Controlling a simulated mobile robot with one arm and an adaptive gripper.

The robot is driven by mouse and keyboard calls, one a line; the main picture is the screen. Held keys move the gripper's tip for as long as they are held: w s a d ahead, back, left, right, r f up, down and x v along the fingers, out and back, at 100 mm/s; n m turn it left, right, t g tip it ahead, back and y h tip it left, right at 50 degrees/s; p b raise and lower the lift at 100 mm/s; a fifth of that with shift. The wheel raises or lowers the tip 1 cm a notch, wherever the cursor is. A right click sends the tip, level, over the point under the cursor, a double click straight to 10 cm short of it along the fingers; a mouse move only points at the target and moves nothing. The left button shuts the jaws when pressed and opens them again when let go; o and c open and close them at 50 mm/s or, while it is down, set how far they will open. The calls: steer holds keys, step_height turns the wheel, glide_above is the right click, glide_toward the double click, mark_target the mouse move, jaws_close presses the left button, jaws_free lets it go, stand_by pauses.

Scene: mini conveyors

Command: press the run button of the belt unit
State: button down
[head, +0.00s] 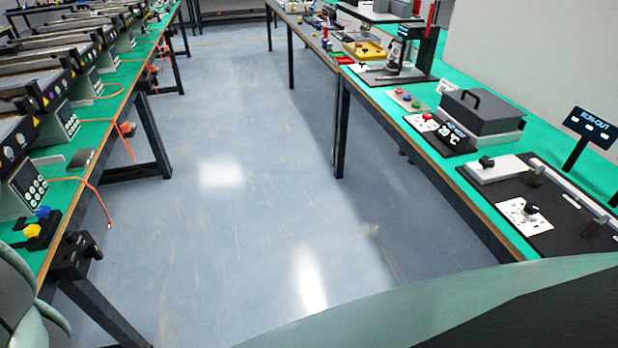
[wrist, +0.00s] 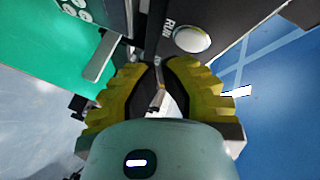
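In the wrist view, a white round button (wrist: 192,39) sits on a dark panel of the belt unit (wrist: 222,12), with the label RUN beside it. My gripper (wrist: 160,63) has yellow ribbed fingers with dark inner pads. Its tips are drawn close together and hold nothing visible. The tips appear just below and left of the button in the picture; I cannot tell the remaining distance to it. My gripper does not show in the head view, where several belt units stand along the left bench, the nearest panel (head: 28,186) at the left edge.
The wrist view shows a grey bar (wrist: 100,55) on the green top and blue floor at right. In the head view, an orange cable (head: 95,192) hangs off the left bench (head: 112,140). A right bench holds other stations, including a RUN-OUT sign (head: 590,127). The aisle between is clear.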

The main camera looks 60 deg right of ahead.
steer(key=shift+a, duration=0.1)
stand_by(0.8)
steer(key=shift+w+a, duration=0.2)
steer(key=shift+w, duration=0.1)
steer(key=shift+w+a, duration=0.25)
steer(key=shift+w, duration=0.05)
stand_by(0.7)
steer(key=shift+s, duration=0.1)
steer(key=shift+s+d, duration=0.5)
stand_by(0.4)
steer(key=shift+s+d+p, duration=0.85)
steer(key=shift+s+d, duration=0.8)
steer(key=shift+d, duration=0.25)
